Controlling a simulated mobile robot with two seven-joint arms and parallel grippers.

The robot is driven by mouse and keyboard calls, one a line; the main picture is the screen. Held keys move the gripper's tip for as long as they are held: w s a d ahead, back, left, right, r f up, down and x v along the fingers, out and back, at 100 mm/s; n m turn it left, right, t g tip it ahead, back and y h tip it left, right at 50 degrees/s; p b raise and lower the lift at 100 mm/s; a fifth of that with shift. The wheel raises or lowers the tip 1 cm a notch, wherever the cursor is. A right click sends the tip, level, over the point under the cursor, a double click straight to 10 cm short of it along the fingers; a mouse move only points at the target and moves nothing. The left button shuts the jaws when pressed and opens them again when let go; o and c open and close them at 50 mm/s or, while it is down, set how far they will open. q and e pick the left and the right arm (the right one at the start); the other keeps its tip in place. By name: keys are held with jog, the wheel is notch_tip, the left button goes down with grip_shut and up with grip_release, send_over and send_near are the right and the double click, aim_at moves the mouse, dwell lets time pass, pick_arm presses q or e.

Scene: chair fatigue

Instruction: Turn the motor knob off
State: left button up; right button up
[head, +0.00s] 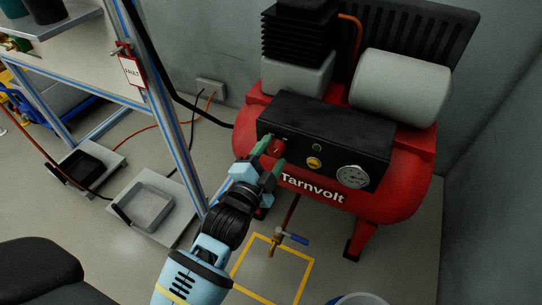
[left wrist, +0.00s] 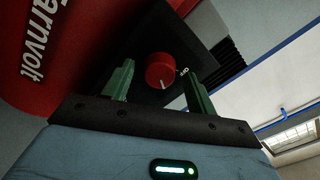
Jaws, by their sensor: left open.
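The motor knob (head: 278,147) is a round red knob at the left end of the black control panel (head: 340,135) on the red Tarnvolt compressor (head: 405,180). In the left wrist view the knob (left wrist: 160,70) has a white pointer mark on its lower edge, and small white lettering lies to its right. My left gripper (head: 270,158) is open at the knob, with its green fingers on either side. In the left wrist view the left gripper (left wrist: 160,88) has the knob between its fingers with gaps on both sides. My right gripper is not in view.
A green button (head: 317,147), a yellow button (head: 314,163) and a gauge (head: 352,177) sit right of the knob. A valve with a blue handle (head: 294,238) hangs below over a yellow floor square. A metal frame with a red tag (head: 131,70) stands left.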

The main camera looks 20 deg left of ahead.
pick_arm(q)
jog(key=shift+c, duration=0.5)
jog(key=c, duration=0.9)
jog(key=shift+r+n+p, duration=0.2)
jog(key=shift+n+p, duration=0.7)
jog(key=shift+p, duration=0.2)
jog(key=n+p, duration=0.3)
jog(key=shift+n, duration=0.3)
jog(key=n+p, duration=0.2)
jog(key=n, duration=0.1)
jog(key=shift+f+n+p, duration=0.15)
jog(key=shift+n+p, duration=0.45)
jog(key=shift+n, duration=1.1)
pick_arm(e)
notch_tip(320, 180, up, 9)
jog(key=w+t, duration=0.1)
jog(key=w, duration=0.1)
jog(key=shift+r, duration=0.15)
